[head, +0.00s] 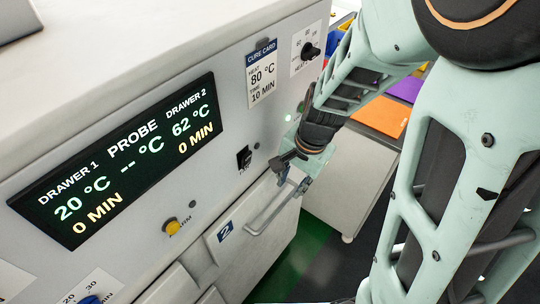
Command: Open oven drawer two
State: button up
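Oven drawer two (240,252) is in the lower middle of the head view, with a blue label "2" on its front. It looks shut. Its grey bar handle (268,212) runs slantwise across the front. My gripper (292,184) is at the upper right end of the handle, with its fingers close to the bar. I cannot tell whether the fingers touch the bar or how far apart they are. The oven display (120,160) reads 62 °C and 0 MIN for drawer 2, and 20 °C and 0 MIN for drawer 1.
A yellow alarm button (172,227), a black switch (244,158) and a heat knob (309,51) are on the oven front. A cure card (262,74) reads 80 °C, 10 MIN. A white cabinet (350,180) with an orange sheet (382,117) above stands at right. Green and dark floor lies below.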

aim_at(280, 206)
jog(key=f+b, duration=0.1)
jog(key=f, duration=0.2)
jog(key=a+f+b, duration=0.1)
jog(key=f, duration=0.3)
jog(key=w+a+f+b, duration=0.1)
jog(key=f, duration=0.3)
jog(key=shift+c, duration=0.4)
grip_shut()
